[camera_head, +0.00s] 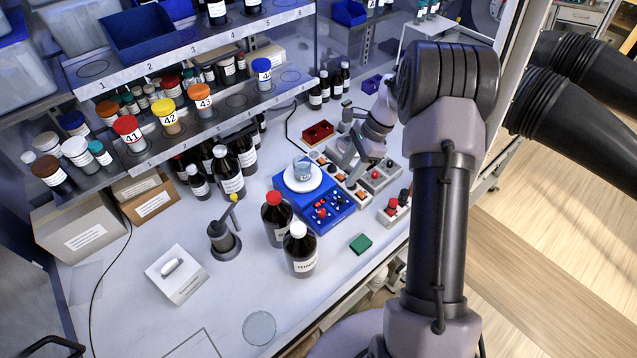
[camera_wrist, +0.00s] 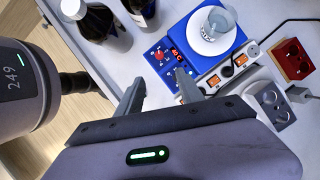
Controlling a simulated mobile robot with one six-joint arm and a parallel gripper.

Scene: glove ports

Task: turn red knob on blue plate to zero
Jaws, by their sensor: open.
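The blue plate (camera_head: 340,210) is a blue hot-plate unit with a white round top, and a clear beaker (camera_head: 303,171) stands on that top. It also shows at the top of the wrist view (camera_wrist: 197,66). Its front panel carries small knobs and a lit red display (camera_wrist: 176,54). The red knob (camera_wrist: 159,55) is on the panel, left of the display. My gripper (camera_wrist: 160,76) is open and empty, with its fingers apart just short of the panel in the wrist view. I cannot tell its height above the knob.
Dark bottles with red (camera_head: 277,220) and white (camera_head: 300,250) caps stand left of the plate. A power strip (camera_wrist: 228,68) and a red box (camera_wrist: 292,60) lie to its right. A green block (camera_head: 361,243) lies in front. Bottle shelves (camera_head: 190,130) stand behind.

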